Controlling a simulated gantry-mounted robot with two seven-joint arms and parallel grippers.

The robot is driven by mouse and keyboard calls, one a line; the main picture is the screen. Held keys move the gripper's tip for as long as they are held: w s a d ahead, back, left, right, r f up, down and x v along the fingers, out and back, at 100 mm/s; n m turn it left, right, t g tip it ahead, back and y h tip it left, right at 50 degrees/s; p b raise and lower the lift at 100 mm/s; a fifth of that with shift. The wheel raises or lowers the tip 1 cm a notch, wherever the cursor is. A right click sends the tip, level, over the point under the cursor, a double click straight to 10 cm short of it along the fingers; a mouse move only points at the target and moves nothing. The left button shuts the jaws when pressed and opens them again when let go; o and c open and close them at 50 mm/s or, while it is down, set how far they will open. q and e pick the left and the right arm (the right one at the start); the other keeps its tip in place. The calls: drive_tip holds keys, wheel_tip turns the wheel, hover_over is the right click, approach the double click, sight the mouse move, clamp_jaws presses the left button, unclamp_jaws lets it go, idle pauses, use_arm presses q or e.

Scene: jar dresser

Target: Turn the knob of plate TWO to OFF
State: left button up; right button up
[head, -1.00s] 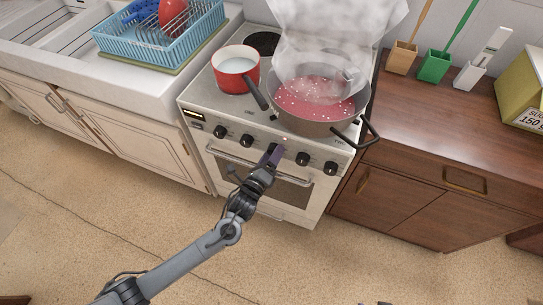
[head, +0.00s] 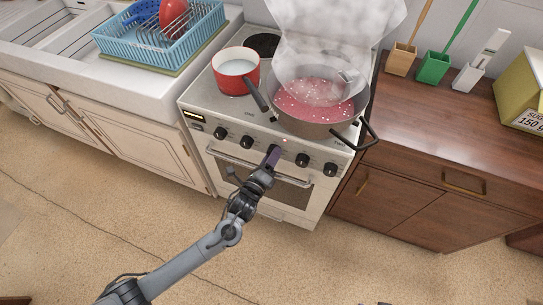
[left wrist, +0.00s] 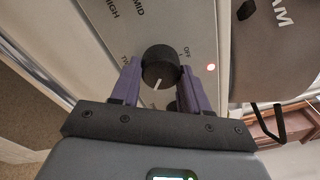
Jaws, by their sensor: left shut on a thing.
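The stove's front panel (head: 205,122) carries a row of black knobs. My left gripper (head: 273,153) is at the middle one. In the left wrist view this black knob (left wrist: 160,68) sits between the two purple fingers of my left gripper (left wrist: 161,84), which is shut on it. The knob's white mark points down in that view, toward the gripper's body. The OFF label (left wrist: 187,50) is to the knob's upper right, and a red light (left wrist: 211,67) glows beyond it. MID and HIGH are printed at the upper left. Only a dark sliver, perhaps my right gripper, shows at the head view's bottom edge.
A wide pan (head: 318,122) of red, steaming contents stands on the stove, its dark handle (head: 369,134) jutting over the right edge. A red pot (head: 236,82) stands at left, its handle toward the pan. An oven handle bar (head: 222,157) runs below the knobs. The floor in front is clear.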

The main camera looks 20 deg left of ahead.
use_arm(q)
drive_tip(key=shift+r+n+p, duration=0.15)
drive_tip(key=shift+n+p, duration=0.55)
drive_tip(key=shift+n, duration=0.5)
drive_tip(key=n+p, duration=0.1)
drive_tip(key=n, duration=0.1)
drive_tip(key=shift+n, duration=0.3)
drive_tip(key=n+p, duration=0.1)
drive_tip(key=n, duration=0.2)
drive_tip(key=shift+n+t+y, duration=0.3)
drive_tip(key=shift+n, duration=0.1)
drive_tip(key=n+p, duration=0.1)
drive_tip(key=n, duration=0.3)
drive_tip(key=n+p, duration=0.1)
drive_tip(key=n, duration=0.3)
drive_tip(key=shift+y, duration=0.3)
drive_tip(key=n+p, duration=0.1)
drive_tip(key=n, duration=0.2)
drive_tip(key=shift+n+y, duration=0.4)
drive_tip(key=n+p, duration=0.1)
drive_tip(key=n, duration=0.4)
drive_tip(key=shift+n+y, duration=0.3)
drive_tip(key=shift+n, duration=0.7)
